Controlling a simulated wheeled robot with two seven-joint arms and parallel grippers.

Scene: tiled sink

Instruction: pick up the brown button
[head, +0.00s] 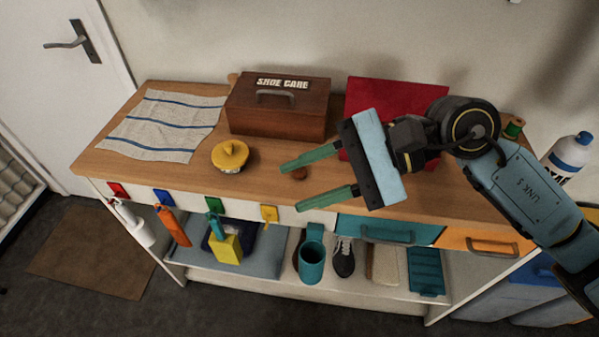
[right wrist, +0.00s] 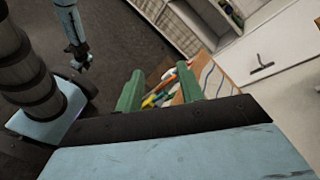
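A small round brown thing that looks like the brown button (head: 299,173) lies on the wooden table top, in front of the shoe care box. My right gripper (head: 291,187) comes in from the right above the table's front part. Its two green fingers are wide apart with nothing between them. In the head view the button shows just beyond the gap, near the upper finger. The open fingers also show in the right wrist view (right wrist: 160,85), where I cannot make out the button. My left arm shows small in the right wrist view; its finger state is unclear.
The brown shoe care box (head: 279,107) stands behind the button. A yellow round tin (head: 230,156) is to the left, with a striped cloth (head: 163,125) beyond. A red flat thing (head: 385,97) is behind my gripper. A green spool (head: 513,127) and white bottle (head: 567,155) stand right.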

